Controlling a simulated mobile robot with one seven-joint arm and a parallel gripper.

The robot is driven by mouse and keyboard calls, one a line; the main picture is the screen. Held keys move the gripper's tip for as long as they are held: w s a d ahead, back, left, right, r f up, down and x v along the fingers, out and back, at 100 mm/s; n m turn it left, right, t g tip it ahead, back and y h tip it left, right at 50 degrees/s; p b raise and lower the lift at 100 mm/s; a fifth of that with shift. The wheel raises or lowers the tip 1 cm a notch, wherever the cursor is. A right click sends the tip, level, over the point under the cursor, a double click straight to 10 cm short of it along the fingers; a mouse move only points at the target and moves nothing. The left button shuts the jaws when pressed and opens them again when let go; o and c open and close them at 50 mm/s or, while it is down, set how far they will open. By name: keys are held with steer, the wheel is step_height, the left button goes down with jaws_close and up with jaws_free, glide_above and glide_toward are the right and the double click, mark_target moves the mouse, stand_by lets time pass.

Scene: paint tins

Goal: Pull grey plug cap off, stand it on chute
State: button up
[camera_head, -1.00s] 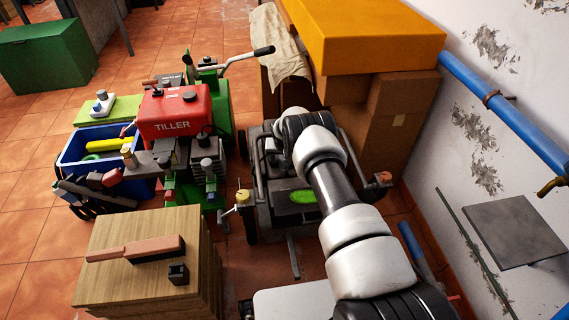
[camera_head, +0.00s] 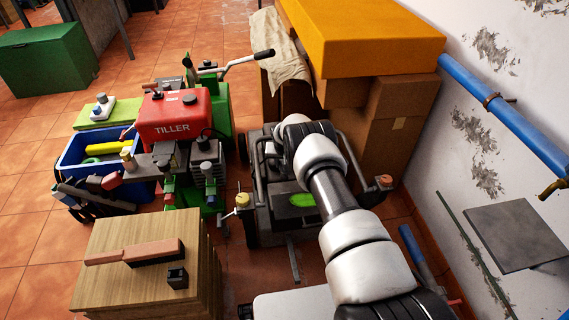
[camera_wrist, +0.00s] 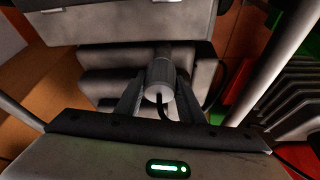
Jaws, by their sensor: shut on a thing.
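The grey plug cap (camera_wrist: 160,72) is a ribbed cylinder with a pale round end, in the middle of the wrist view. A black cable shows by that end. My gripper (camera_wrist: 160,94) has one finger on each side of the cap and is shut on it. Whether the cap is still seated on its plug is hidden. In the head view my arm reaches over the dark machine (camera_head: 275,214) at centre and hides the gripper and cap. I cannot tell which part is the chute.
A red-and-green tiller (camera_head: 174,116) stands left of the machine, by a blue crate (camera_head: 72,163). A wooden block (camera_head: 118,238) stands in front. Cardboard boxes (camera_head: 385,146) and the wall with a blue pipe (camera_head: 500,107) bound the right. Metal bars flank the gripper in the wrist view.

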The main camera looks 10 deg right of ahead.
steer(key=shift+r+p, duration=0.8)
steer(key=shift+r, duration=1.2)
steer(key=shift+r, duration=0.1)
steer(key=shift+r+p, duration=0.75)
steer(key=shift+r, duration=1.15)
steer(key=shift+d, duration=0.1)
steer(key=s+d+f, duration=0.2)
steer(key=d, duration=0.5)
steer(key=s+d+f, duration=0.2)
steer(key=d, duration=0.4)
steer(key=shift+s+d, duration=0.4)
step_height(320, 180, down, 3)
steer(key=b, duration=0.3)
steer(key=shift+f, duration=2.3)
